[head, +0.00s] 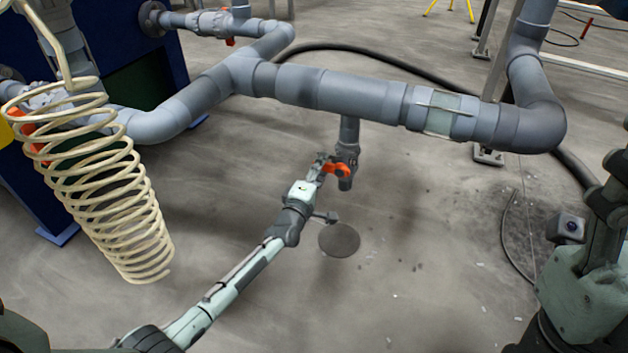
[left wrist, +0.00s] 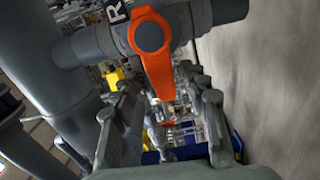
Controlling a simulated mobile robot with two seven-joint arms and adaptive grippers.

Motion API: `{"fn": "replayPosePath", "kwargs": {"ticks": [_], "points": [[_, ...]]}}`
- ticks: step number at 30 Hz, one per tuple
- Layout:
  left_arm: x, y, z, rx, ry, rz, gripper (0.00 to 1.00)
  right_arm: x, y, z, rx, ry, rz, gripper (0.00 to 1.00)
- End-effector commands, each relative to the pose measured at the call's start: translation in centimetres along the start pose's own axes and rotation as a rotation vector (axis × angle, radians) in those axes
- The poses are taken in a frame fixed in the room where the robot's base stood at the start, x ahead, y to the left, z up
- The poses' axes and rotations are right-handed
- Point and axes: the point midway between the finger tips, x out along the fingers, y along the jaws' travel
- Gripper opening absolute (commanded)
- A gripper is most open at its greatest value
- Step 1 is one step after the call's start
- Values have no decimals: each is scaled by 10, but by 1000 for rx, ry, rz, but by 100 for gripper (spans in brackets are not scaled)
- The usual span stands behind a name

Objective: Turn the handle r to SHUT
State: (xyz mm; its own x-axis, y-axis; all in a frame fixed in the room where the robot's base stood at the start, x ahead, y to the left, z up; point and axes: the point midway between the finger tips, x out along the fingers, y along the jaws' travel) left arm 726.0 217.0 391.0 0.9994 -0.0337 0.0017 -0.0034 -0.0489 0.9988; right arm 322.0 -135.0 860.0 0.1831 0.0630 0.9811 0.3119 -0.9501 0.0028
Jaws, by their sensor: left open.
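The orange handle r (head: 338,169) is on a valve on the short grey pipe (head: 349,132) that drops from the large horizontal pipe. In the left wrist view the orange lever (left wrist: 155,62) shows near a partly cut-off "R" label (left wrist: 117,11). There its lever points roughly across the valve body (left wrist: 215,14). My left gripper (head: 325,160) is beside the handle. In the left wrist view its fingers (left wrist: 162,105) are apart, with the lever's end in the gap between them; I see no clear contact. My right gripper (head: 606,190) is at the right edge, partly cut off.
The large grey pipe (head: 330,90) runs above the valve. A cream coiled hose (head: 120,205) hangs at left before a blue frame (head: 55,232). A round floor cover (head: 339,240) lies below. The concrete floor (head: 430,250) between the arms is mostly clear.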

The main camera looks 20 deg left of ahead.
Motion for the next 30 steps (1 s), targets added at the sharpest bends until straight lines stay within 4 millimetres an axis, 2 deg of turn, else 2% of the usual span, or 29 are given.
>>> {"fn": "replayPosePath", "kwargs": {"ticks": [9, 15, 20, 30], "points": [[-69, -1, 0, 0, 0, -3, 44, 0, 0, 0, 0, 0, 0, 59], [-99, -1, 0, 1, -1, -2, 44, 0, 0, 0, 0, 0, 0, 59], [-108, 0, 0, 2, -1, 0, 44, 0, 0, 0, 0, 0, 1, 59], [-109, 0, 0, 1, -1, 0, 44, 0, 0, 0, 0, 0, 1, 59]]}}
